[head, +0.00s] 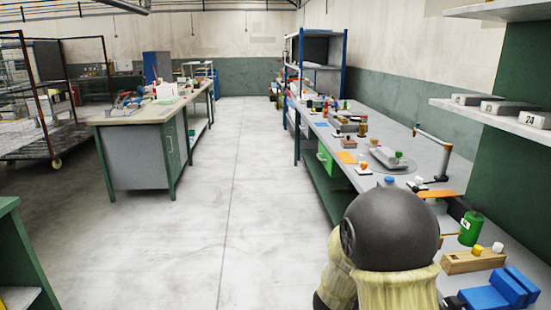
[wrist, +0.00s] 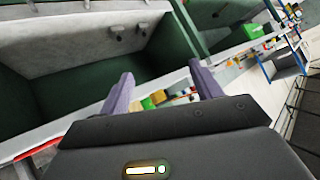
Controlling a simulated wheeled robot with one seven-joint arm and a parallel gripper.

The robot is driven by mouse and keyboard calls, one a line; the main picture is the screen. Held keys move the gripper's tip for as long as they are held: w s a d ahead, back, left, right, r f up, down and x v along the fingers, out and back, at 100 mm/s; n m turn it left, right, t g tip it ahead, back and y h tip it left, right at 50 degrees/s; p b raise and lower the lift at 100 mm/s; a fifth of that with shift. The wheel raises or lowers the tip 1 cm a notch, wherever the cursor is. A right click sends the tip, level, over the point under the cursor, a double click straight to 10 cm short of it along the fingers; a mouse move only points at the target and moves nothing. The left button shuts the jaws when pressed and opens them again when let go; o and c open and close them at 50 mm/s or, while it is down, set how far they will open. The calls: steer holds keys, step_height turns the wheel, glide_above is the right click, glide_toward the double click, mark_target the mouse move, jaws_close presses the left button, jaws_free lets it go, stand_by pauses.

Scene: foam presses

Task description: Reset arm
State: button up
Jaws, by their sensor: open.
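My gripper (wrist: 160,70) shows in the wrist view with its two pale purple fingers spread wide apart. Nothing is between the fingers, and no held thing shows. Behind the fingers, the wrist camera looks on a tilted scene of a green-walled bay with a pale edge running across it. In the head view, a dark rounded joint and yellowish link of my arm stand at the bottom right, in front of the right workbench (head: 345,142). My gripper itself does not show in the head view.
The right bench holds a green canister (head: 471,228), a wooden block (head: 474,262), blue parts (head: 500,290) and several small items. Shelves with grey boxes (head: 509,108) hang above it. A second bench (head: 140,118) and a wire cart (head: 50,140) stand left. The middle aisle is clear.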

steer(key=s+a+r+n+g+y, duration=0.1)
steer(key=s+a+n+g+y, duration=0.2)
steer(key=s+n, duration=0.45)
steer(key=s+a+r+n+g+y, duration=0.1)
steer(key=s+a+n+g+y, duration=0.25)
steer(key=s, duration=0.75)
steer(key=w+p+v, duration=0.3)
steer(key=p+v, duration=1.3)
steer(key=shift+s+d+r+p, duration=0.15)
steer(key=shift+d+r+p, duration=0.15)
steer(key=shift+r, duration=0.2)
